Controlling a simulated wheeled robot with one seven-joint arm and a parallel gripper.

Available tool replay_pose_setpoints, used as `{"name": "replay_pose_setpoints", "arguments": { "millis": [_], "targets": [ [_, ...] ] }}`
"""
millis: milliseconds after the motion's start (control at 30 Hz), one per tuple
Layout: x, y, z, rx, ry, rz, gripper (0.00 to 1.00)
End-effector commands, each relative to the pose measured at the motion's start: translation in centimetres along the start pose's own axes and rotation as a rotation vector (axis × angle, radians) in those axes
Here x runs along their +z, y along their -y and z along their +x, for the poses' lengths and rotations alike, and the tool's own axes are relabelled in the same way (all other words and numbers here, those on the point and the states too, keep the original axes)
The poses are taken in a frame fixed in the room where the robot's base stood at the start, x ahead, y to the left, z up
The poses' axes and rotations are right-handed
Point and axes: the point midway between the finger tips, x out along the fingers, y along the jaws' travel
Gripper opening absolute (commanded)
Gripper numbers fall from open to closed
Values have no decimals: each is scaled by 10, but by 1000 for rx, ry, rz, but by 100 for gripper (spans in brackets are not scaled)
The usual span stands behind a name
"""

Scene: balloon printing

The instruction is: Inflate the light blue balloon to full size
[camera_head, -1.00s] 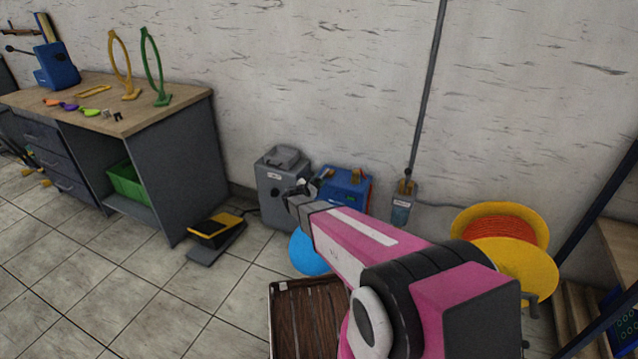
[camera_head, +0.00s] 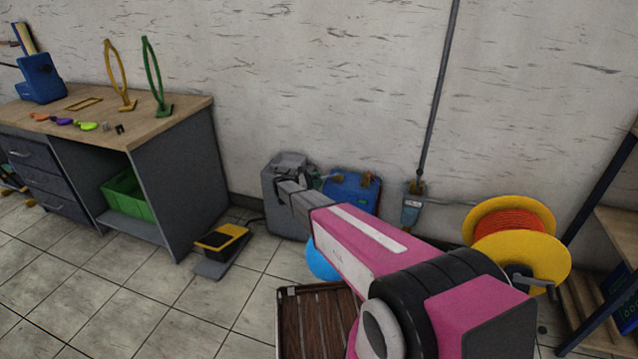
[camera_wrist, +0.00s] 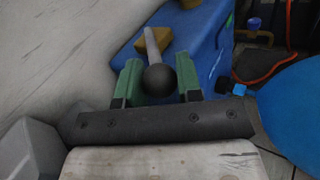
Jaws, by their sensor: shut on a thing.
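The light blue balloon (camera_head: 322,263) is partly hidden behind my pink arm in the head view, low beside the blue machine (camera_head: 350,192). In the wrist view the balloon (camera_wrist: 292,112) is a large rounded shape at the right edge, beside a small blue fitting (camera_wrist: 238,90). My gripper (camera_wrist: 157,76) has its two green fingers shut on a black ball knob (camera_wrist: 159,79). The knob sits at the end of a grey lever (camera_wrist: 152,42) in front of the blue machine. In the head view my arm mostly hides the gripper.
A grey machine (camera_head: 270,205) stands left of the blue one. A yellow and black foot pedal (camera_head: 221,243) lies on the floor. A brown slatted crate (camera_head: 315,325) is below my arm. An orange hose reel (camera_head: 515,240) stands at right. A workbench (camera_head: 130,125) is at left.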

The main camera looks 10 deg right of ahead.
Motion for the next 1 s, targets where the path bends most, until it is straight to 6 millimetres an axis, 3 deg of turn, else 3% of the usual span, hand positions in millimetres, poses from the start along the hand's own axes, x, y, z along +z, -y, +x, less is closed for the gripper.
{"name": "replay_pose_setpoints", "arguments": {
  "millis": [633,667,733,1000],
  "targets": [
    [-1,-6,-2,-50,9,0,0],
    [-1,-6,-2,-50,9,0,36],
    [-1,-6,-1,-50,9,0,58],
    [-1,-6,-2,-49,9,0,58]
  ]
}}
